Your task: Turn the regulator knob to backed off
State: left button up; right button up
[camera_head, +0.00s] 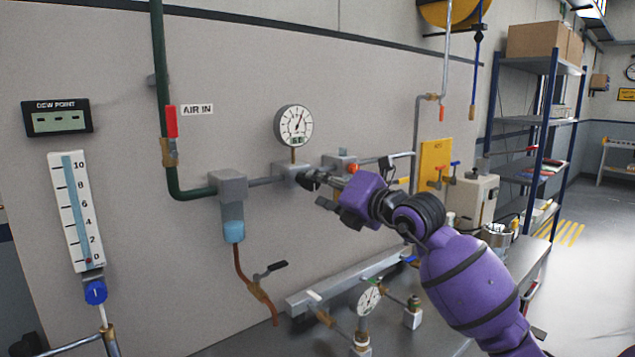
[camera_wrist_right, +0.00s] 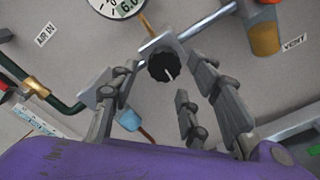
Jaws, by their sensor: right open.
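The regulator knob (camera_wrist_right: 163,67) is black and ribbed with a white pointer line. In the right wrist view it sits on the front of a grey block (camera_wrist_right: 173,45), and its line points down and slightly right. In the head view the regulator block (camera_head: 287,170) is on the wall pipe below a round gauge (camera_head: 294,126); my fingers largely hide the knob there. My right gripper (camera_head: 319,190) is open in front of the regulator. In the wrist view its fingers stand either side of the knob, apparently without touching it. My left gripper is not in view.
A grey filter block with a blue bowl (camera_head: 233,231) hangs left of the regulator. A valve block with an orange-red part (camera_head: 343,163) is close on the right. Below are a bench (camera_head: 400,335), a rail and a second gauge (camera_head: 369,300). A shelf unit (camera_head: 535,120) stands right.

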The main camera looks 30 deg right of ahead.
aim_at(310, 181)
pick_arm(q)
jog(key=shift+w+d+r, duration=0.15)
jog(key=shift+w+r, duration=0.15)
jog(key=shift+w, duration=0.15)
pick_arm(e)
jog(key=shift+w+a, duration=0.1)
jog(key=shift+w, duration=1.15)
jog(key=c, duration=1)
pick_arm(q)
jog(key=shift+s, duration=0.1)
